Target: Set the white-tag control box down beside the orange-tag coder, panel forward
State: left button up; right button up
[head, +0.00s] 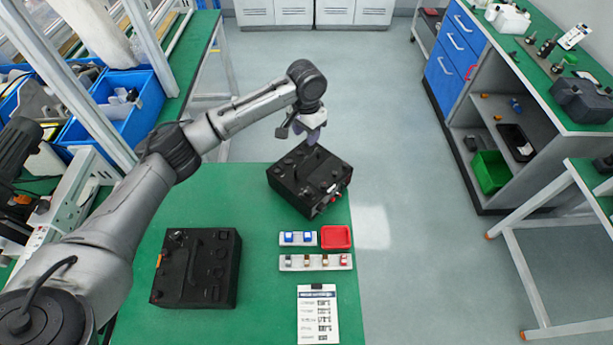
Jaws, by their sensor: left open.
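A black box with an orange tag (196,270) lies at the near left of the green table, its orange mark on its left side. A second black box (306,184), turned at an angle, is at the table's far right corner. Small red and white spots show at its right side; a white tag cannot be made out for sure. My left gripper (312,134) is open just above the second box's far part, around its handle area; whether it touches is unclear. My right gripper is not in view.
The green table (255,220) is clear between the boxes. Right of centre are a blue-button strip (298,239), a red tray (336,237), a strip of small parts (315,262) and a printed card (318,314). A green-topped bench (545,75) stands at right.

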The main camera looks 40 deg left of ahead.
aim_at(307, 160)
pick_arm(q)
notch_tip(307, 160, down, 8)
jog(key=shift+f+b, duration=0.15)
jog(key=shift+b, duration=0.15)
jog(key=shift+w+a+f+b, duration=0.1)
jog(key=shift+f+b, duration=0.05)
jog(key=shift+f, duration=1.2)
jog(key=shift+w+a+f+b, duration=0.1)
jog(key=shift+f+b, duration=0.05)
jog(key=shift+f, duration=1.15)
jog(key=shift+c, duration=0.2)
grip_shut()
jog(key=shift+w+r, duration=0.1)
jog(key=shift+r, duration=0.2)
jog(key=shift+d+f, duration=0.1)
